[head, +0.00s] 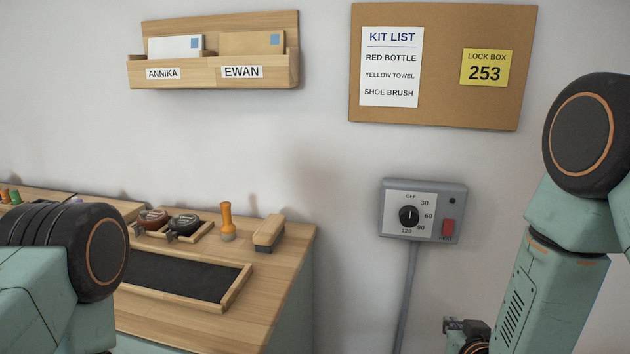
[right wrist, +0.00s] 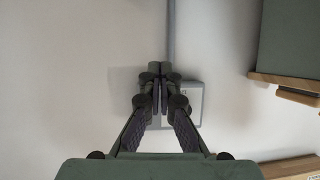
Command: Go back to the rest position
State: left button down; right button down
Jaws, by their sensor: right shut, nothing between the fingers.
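My right gripper (right wrist: 160,75) is shut and empty in the right wrist view, its two fingertips together in front of the pale wall. A grey box (right wrist: 190,98) on a conduit shows partly behind its fingers. In the head view only a small dark part of my right gripper (head: 466,337) shows at the bottom edge, below and right of the timer box; its fingertips are hard to make out there. My right arm stands at the right side. My left arm shows at the lower left, and its gripper is out of view.
The timer box (head: 423,211) with a dial and red switch hangs on the wall. A letter rack (head: 215,72) and corkboard (head: 440,60) hang above.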

jog(key=s+a+f+g, duration=0.1)
jog(key=s+f+g, duration=0.3)
jog(key=s, duration=0.7)
jog(key=s+a+f+n+g+y, duration=0.1)
jog(key=s+f+g, duration=0.3)
jog(key=s+f, duration=0.4)
jog(key=s+a+f+g+y, duration=0.1)
jog(key=s+f+g, duration=0.3)
jog(key=s, duration=1.2)
notch_tip(320, 180, down, 2)
jog(key=shift+a+f+n+g, duration=0.25)
jog(key=shift+a+n+g, duration=0.05)
jog(key=shift+a, duration=0.35)
jog(key=shift+s, duration=0.1)
jog(key=shift+s, duration=0.1)
